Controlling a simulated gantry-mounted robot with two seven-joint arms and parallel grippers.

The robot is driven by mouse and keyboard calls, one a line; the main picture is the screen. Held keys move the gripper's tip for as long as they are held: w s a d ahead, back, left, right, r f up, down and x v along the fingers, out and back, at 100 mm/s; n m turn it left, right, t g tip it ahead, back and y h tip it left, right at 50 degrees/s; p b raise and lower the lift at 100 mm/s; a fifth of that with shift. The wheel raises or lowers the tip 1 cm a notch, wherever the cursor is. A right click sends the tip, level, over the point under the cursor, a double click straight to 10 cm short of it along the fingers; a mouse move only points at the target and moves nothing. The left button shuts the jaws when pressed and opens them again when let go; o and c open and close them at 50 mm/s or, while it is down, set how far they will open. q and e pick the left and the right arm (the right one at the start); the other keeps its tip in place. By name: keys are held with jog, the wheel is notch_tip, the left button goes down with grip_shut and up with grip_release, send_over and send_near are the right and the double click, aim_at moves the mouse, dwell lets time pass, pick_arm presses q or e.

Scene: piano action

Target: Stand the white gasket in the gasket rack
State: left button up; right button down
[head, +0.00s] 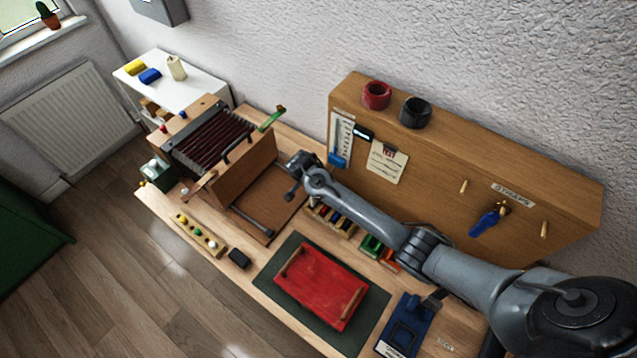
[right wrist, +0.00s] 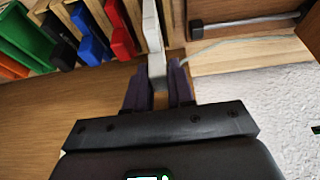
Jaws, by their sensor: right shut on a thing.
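My right gripper (right wrist: 158,82) is shut on the white gasket (right wrist: 154,40), a thin pale strip between its two dark fingers in the right wrist view. The gasket reaches up along the end of the wooden gasket rack, beside a red piece (right wrist: 120,32). Blue (right wrist: 90,35) and black (right wrist: 58,42) pieces stand further left in the rack. I cannot tell whether the gasket's foot touches the rack floor. In the head view the rack (head: 332,218) is partly hidden behind my right arm, and the gasket cannot be made out. My left gripper is not in view.
Green (head: 372,245) and orange (head: 390,260) bins stand right of the rack. The wooden back panel (head: 440,150) rises behind it. A piano action model (head: 215,145) stands left, and a red tray (head: 322,285) lies on a dark mat (head: 370,335) in front.

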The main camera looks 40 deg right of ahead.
jog(key=shift+p, duration=0.35)
jog(key=shift+f, duration=0.4)
dwell(0.7)
jog(key=shift+f+b, duration=0.35)
jog(key=shift+f, duration=0.05)
dwell(0.3)
jog(key=shift+f, duration=0.5)
jog(key=shift+f+b, duration=0.25)
jog(key=shift+b, duration=0.05)
dwell(0.6)
jog(key=shift+f, duration=0.6)
dwell(0.5)
